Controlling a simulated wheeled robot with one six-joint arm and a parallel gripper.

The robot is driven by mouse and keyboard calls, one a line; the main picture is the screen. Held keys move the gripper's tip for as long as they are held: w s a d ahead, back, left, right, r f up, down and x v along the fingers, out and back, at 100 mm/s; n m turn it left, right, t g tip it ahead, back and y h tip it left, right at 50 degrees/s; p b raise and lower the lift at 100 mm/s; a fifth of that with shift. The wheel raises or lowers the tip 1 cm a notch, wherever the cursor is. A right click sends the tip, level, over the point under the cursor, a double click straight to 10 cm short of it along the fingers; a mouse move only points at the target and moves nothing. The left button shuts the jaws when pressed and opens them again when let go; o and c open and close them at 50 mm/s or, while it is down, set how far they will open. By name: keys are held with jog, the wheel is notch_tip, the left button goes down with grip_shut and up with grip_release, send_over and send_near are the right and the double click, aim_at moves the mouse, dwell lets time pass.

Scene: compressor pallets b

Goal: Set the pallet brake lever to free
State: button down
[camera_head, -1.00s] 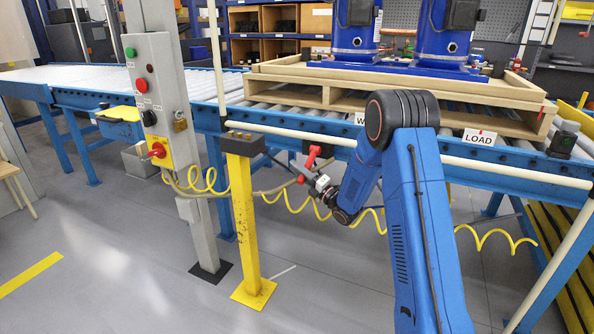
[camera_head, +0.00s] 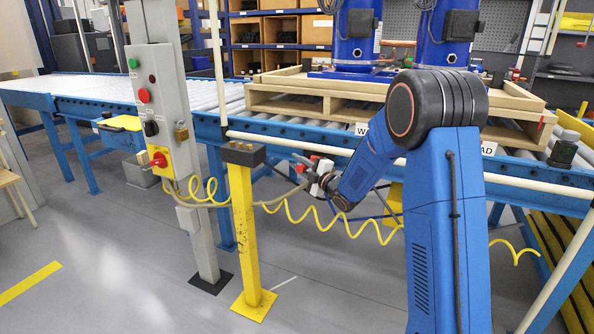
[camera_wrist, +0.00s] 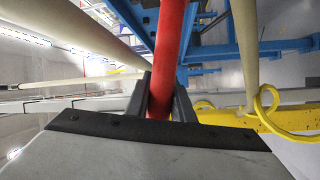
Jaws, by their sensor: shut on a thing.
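The brake lever is a red bar; in the wrist view the red lever (camera_wrist: 172,45) runs between my two dark fingers. My gripper (camera_wrist: 160,98) is shut on it. In the head view my gripper (camera_head: 312,176) is small, below the conveyor's front rail and right of the yellow post. Only small red parts of the lever (camera_head: 300,168) show there, and its pivot and any position marks cannot be made out. The wooden pallet (camera_head: 290,106) rests on the conveyor rollers with blue compressors (camera_head: 355,50) on it.
A grey control column (camera_head: 160,100) with buttons and a red switch stands left of the yellow post (camera_head: 243,220). A coiled yellow hose (camera_head: 345,228) hangs below my gripper. The blue conveyor frame (camera_head: 530,182) runs behind my arm. The floor at front left is clear.

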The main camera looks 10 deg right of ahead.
jog(key=shift+w+d+r+m+g+h, duration=0.15)
jog(key=shift+r+m, duration=0.3)
jog(key=shift+w+d+r+m+g+h, duration=0.1)
jog(key=shift+r+m+g+h, duration=0.05)
jog(key=shift+r+m, duration=0.3)
jog(key=c, duration=1.5)
grip_release()
jog(key=shift+c, duration=0.2)
